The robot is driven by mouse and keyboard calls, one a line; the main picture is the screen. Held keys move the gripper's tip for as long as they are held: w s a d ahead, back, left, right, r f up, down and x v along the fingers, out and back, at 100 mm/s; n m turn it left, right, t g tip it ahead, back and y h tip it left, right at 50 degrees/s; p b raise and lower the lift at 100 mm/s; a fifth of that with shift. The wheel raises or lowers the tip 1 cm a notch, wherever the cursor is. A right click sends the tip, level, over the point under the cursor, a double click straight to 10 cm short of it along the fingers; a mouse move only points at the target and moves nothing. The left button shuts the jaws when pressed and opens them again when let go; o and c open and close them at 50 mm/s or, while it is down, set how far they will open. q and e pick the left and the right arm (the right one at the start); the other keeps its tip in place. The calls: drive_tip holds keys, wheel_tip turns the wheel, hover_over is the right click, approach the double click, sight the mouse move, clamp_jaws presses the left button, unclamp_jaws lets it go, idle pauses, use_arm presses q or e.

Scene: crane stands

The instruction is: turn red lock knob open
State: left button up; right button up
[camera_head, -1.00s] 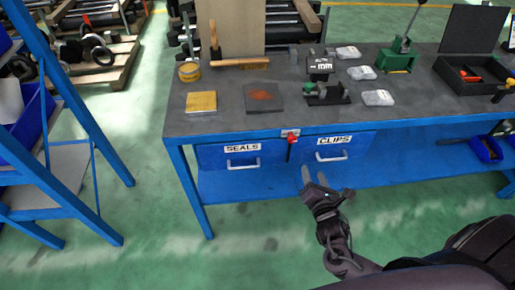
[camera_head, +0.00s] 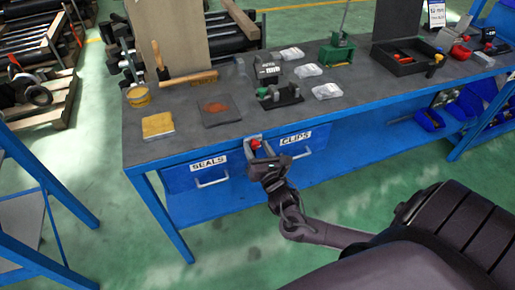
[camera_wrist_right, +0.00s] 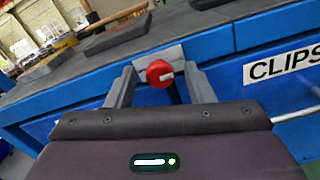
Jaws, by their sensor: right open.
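The red lock knob (camera_head: 255,143) sits on a small metal plate on the front edge of the blue workbench, between the SEALS drawer (camera_head: 209,170) and the CLIPS drawer (camera_head: 302,146). My left gripper is not in view.
Blue bins (camera_head: 430,119) stand on the lower shelf. The green floor before the bench is free.

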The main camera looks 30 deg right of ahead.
drive_tip(key=c, duration=1)
